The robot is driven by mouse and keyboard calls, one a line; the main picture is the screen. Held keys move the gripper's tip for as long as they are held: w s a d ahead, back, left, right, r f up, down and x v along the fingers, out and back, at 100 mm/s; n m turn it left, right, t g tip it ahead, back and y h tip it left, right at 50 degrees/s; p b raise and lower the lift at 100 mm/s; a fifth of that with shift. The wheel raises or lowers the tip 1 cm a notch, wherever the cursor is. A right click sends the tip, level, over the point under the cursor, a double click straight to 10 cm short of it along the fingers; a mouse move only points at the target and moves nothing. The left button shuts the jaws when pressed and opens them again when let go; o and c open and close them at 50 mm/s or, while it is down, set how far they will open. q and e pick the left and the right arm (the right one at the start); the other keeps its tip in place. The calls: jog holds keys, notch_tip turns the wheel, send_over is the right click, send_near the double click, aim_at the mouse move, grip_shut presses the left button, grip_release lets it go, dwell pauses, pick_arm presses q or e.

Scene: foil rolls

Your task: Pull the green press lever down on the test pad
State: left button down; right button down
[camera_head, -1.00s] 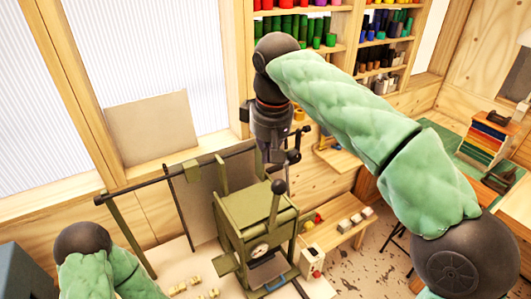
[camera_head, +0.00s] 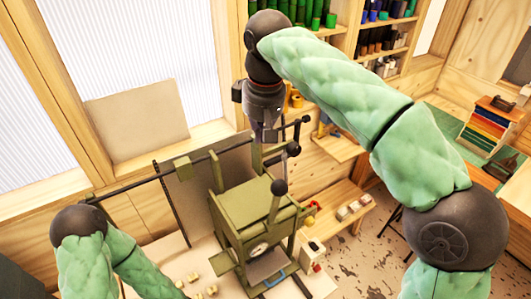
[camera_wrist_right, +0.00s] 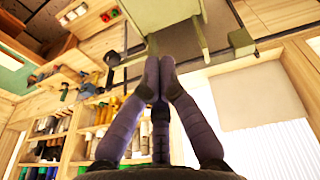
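The green press (camera_head: 248,212) stands on the pale bench, with a black-knobbed lever (camera_head: 277,201) upright at its front. Behind and above it, another dark knob (camera_head: 293,148) sits at the end of a rod. My right gripper (camera_head: 268,140) points down above the press's back, left of that knob and apart from the front lever. In the right wrist view, its two fingertips (camera_wrist_right: 160,63) meet with nothing seen between them, below a green block of the press (camera_wrist_right: 160,18). A dark knob (camera_wrist_right: 112,58) shows left of the tips. My left gripper is outside the view.
A long dark horizontal bar (camera_head: 150,177) runs left of the press near the window wall. A beige panel (camera_head: 137,120) leans there. A small wooden bench (camera_head: 330,213) with white blocks stands right of the press. Small pale pieces (camera_head: 195,280) lie in front.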

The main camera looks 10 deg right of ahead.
notch_tip(320, 180, down, 11)
jog(key=s+d, duration=0.1)
jog(key=shift+s+d, duration=0.15)
jog(key=shift+d, duration=0.15)
jog(key=shift+r, duration=0.1)
dwell(0.4)
